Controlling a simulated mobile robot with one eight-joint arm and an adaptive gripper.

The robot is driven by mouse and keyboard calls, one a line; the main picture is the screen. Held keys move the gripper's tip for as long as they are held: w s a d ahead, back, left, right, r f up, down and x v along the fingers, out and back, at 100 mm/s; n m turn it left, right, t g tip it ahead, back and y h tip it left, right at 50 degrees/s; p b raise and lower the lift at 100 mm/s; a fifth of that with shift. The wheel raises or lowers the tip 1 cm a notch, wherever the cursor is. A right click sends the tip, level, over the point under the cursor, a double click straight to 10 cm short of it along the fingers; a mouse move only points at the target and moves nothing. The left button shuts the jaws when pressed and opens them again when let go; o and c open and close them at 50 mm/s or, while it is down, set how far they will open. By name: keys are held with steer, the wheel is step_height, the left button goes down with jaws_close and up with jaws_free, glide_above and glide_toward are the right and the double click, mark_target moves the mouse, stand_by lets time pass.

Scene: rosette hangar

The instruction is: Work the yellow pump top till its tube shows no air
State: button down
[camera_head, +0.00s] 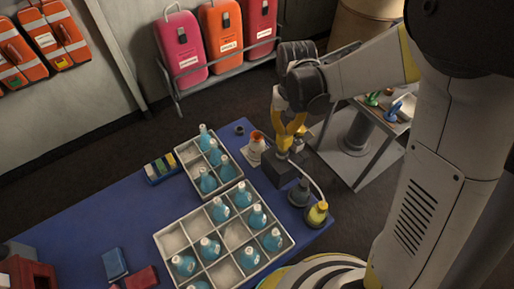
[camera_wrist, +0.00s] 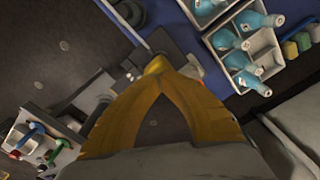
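My gripper (camera_head: 289,146) points down over a dark block (camera_head: 277,168) at the table's far right end. In the wrist view its yellow fingers (camera_wrist: 161,78) meet at their tips. A brighter yellow piece (camera_wrist: 157,64) shows at the tips and may be the pump top; whether they touch is hidden. A pale tube (camera_head: 312,184) curves from near the block to a yellow bottle (camera_head: 317,213). Whether the tube holds air is too small to tell. A dark grey flask (camera_head: 299,192) and a white bottle with an orange-red top (camera_head: 256,146) stand by the block.
Two pale divided crates, one larger (camera_head: 183,215) and one smaller (camera_head: 181,152), hold several blue bottles on the blue table (camera_head: 80,222). A stand (camera_head: 385,160) with coloured handles is right of the table. Dark floor lies between.

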mark_target(285, 136)
steer(key=shift+f+b, duration=1.25)
steer(key=shift+f, duration=0.35)
steer(key=shift+r, duration=0.1)
steer(key=shift+r+p, duration=3.75)
steer(key=shift+r, duration=1.5)
step_height(285, 136, down, 5)
steer(key=n+b, duration=0.1)
steer(key=n, duration=0.5)
steer(key=shift+f, duration=0.15)
